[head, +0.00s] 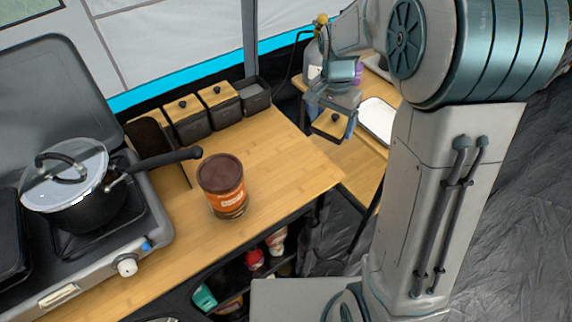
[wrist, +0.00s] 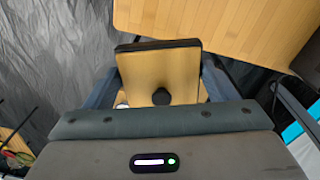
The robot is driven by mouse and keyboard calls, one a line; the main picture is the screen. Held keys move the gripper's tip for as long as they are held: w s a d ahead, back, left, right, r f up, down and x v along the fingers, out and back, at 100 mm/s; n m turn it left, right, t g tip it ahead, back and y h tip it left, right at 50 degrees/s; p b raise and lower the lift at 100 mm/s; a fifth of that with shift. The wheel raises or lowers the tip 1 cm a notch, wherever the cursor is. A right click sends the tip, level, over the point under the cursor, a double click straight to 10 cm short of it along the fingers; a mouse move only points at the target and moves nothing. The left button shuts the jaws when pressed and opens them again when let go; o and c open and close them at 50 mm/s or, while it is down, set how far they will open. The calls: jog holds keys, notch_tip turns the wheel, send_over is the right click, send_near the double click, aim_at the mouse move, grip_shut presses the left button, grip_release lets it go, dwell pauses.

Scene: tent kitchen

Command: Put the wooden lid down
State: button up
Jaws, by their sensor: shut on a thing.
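The wooden lid (head: 329,128) is a square pale board with a dark edge and a black knob. My gripper (head: 333,118) is shut on it and holds it in the air to the right of the main counter, seemingly above the side table. In the wrist view the lid (wrist: 158,68) sits between the two fingers, its knob towards the palm. An open dark canister (head: 256,99) without a lid stands at the back of the counter. Two matching canisters (head: 187,122) (head: 221,106) beside it wear wooden lids with black knobs.
The bamboo counter (head: 275,150) is clear on its right half. A brown-lidded orange can (head: 223,186) stands mid-counter. A black pot (head: 85,195) sits on the stove, its handle reaching over the counter. A white tray (head: 378,120) and bottles are on the side table (head: 362,168).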

jog(key=s+r+m+b, duration=0.1)
jog(key=s+a+r+m, duration=0.1)
jog(key=s+m, duration=0.1)
jog(key=shift+a+b, duration=0.1)
jog(key=shift+b, duration=0.25)
jog(key=shift+m, duration=0.3)
jog(key=a+f, duration=0.2)
jog(key=a, duration=0.1)
jog(key=a+f, duration=0.2)
jog(key=a, duration=0.2)
jog(key=w+a+f+p, duration=0.1)
jog(key=a+f, duration=0.1)
jog(key=a, duration=0.2)
jog(key=shift+a+f, duration=0.25)
jog(key=shift+f, duration=2.1)
jog(key=shift+f, duration=0.1)
jog(key=o, duration=1)
jog(key=shift+c, duration=0.2)
